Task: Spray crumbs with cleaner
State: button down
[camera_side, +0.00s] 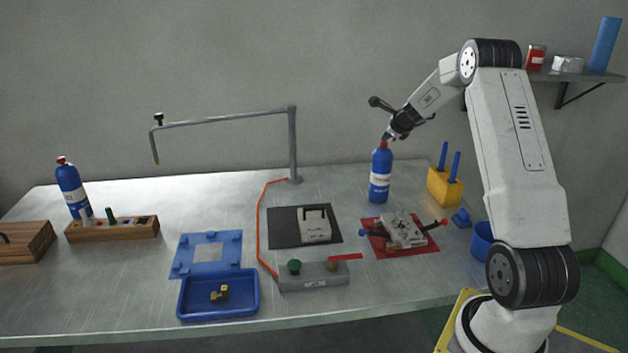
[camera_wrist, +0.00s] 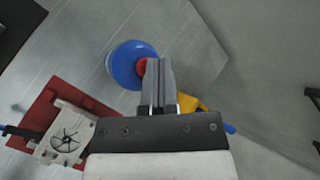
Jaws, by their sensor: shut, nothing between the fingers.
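A blue bottle (camera_side: 380,180) with a white label and red top stands upright at the back right of the table. In the wrist view the same bottle (camera_wrist: 124,64) shows from above. My gripper (camera_side: 388,138) is just over its red top. In the wrist view my gripper (camera_wrist: 160,62) is shut and empty, its fingers partly covering the red top; I cannot tell whether they touch it. A second blue bottle (camera_side: 70,185) with a red top stands at the far left. I cannot make out any crumbs.
A red mat (camera_side: 380,249) with a metal mould and a yellow holder (camera_side: 442,189) with blue-handled tools are near the bottle. A grey box with buttons (camera_side: 314,281), blue tray (camera_side: 183,305), wooden rack (camera_side: 85,233) and metal post (camera_side: 293,150) stand leftward.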

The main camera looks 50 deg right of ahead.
aim_at(386, 143)
jog(key=shift+r, duration=0.95)
jog(key=shift+r, duration=0.1)
jog(key=shift+r, duration=2.9)
jog(key=a+f+n+g+y, duration=0.1)
jog(key=a+f+n+y, duration=0.15)
jog(key=a+n, duration=0.9)
jog(key=a+f+n+g+y, duration=0.1)
jog(key=a+f+n, duration=0.35)
jog(key=a, duration=1.35)
jog(key=s+a+f+n+g, duration=0.1)
jog(key=s+a+f+n, duration=0.2)
jog(key=s+a+n, duration=0.4)
jog(key=s+a+f+n+g+y, duration=0.1)
jog(key=s+a+f+n+g, duration=0.1)
jog(key=s+a+n, duration=0.6)
jog(key=a+f+n, duration=0.1)
jog(key=a+n, duration=0.1)
jog(key=a, duration=0.1)
jog(key=shift+s+a+n, duration=0.25)
jog(key=shift+n, duration=0.05)
